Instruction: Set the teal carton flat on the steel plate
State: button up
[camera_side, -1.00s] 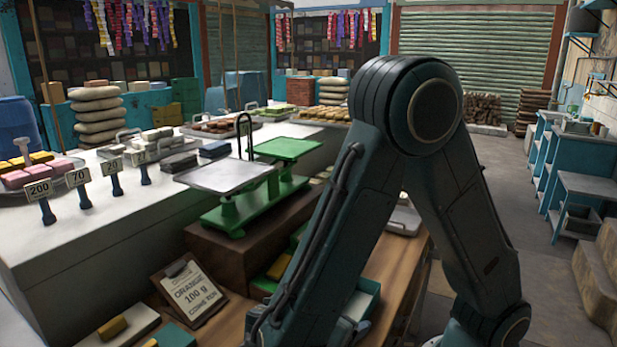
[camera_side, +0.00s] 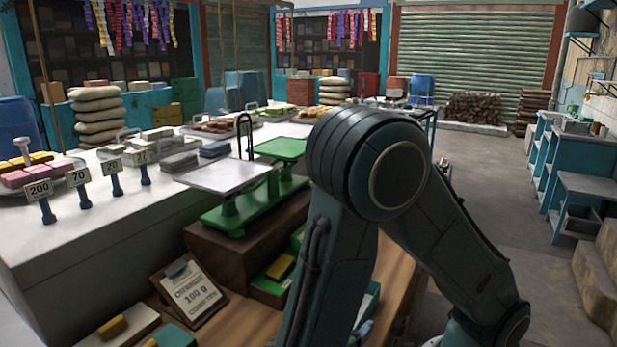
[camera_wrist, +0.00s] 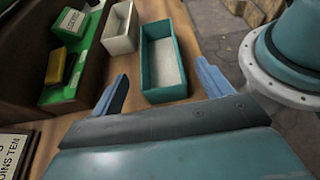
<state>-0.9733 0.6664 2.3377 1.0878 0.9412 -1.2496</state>
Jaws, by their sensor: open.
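In the wrist view a teal open-topped box (camera_wrist: 146,60), pale inside, rests on the wooden bench; it is the likeliest teal carton. Its edge shows beside my arm in the side view (camera_side: 370,303). My gripper (camera_wrist: 162,87) is open and empty, its two blue fingers spread wide, with the box beyond and between them; I cannot tell the height gap. The steel plate (camera_side: 223,176) is the flat grey pan on the left of the green scale (camera_side: 238,218), and it is bare.
A white open box (camera_wrist: 119,32) stands just left of the teal one. A green tray (camera_wrist: 58,94) holds a yellow block (camera_wrist: 56,66) and a green and white block (camera_wrist: 70,25). The scale's green pan (camera_side: 281,148) is empty.

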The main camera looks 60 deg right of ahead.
jog(key=shift+x, duration=3.1)
jog(key=c, duration=1.1)
jog(key=shift+r, duration=0.1)
jog(key=shift+r, duration=4.9)
jog(key=shift+w, duration=0.1)
